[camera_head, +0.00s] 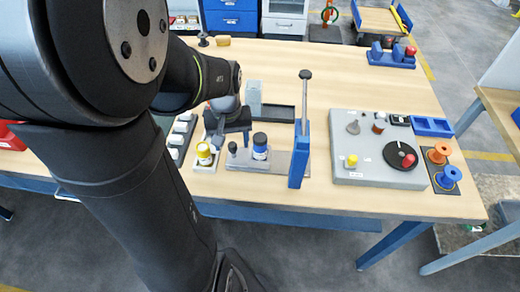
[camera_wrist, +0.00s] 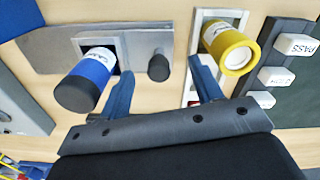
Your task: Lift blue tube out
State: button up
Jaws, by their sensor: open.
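The blue tube (camera_wrist: 88,82), with a dark cap and a white label band, sits in a square opening of a grey metal fixture (camera_wrist: 55,50). In the head view the blue tube (camera_head: 260,148) stands upright in that fixture, left of a tall blue post (camera_head: 299,155). My gripper (camera_wrist: 160,85) is open and empty above the fixture. In the wrist view its left finger overlaps the tube's right side; contact cannot be told. A black knob (camera_wrist: 159,67) shows between the fingers. In the head view my gripper (camera_head: 230,135) is left of the tube.
A yellow-capped tube (camera_wrist: 229,48) stands in a light holder beside my right finger. A dark tray with white labelled blocks (camera_wrist: 298,45) lies farther right.

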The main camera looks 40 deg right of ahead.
aim_at(256, 144)
jog(key=s+a+r+n+t+h, duration=0.1)
jog(key=s+a+r+n+h, duration=0.15)
jog(key=r+n, duration=0.75)
jog(key=s+a+r+n+h, duration=0.2)
jog(key=s+r+n+h, duration=0.2)
jog(key=n, duration=1.2)
jog(key=x, duration=1.2)
jog(key=shift+d+f, duration=0.15)
jog(key=shift+d, duration=0.05)
jog(key=shift+s+x, duration=0.15)
jog(key=shift+x, duration=0.85)
jog(key=shift+s+x, duration=0.1)
jog(key=shift+x, duration=1.7)
jog(key=c, duration=1.1)
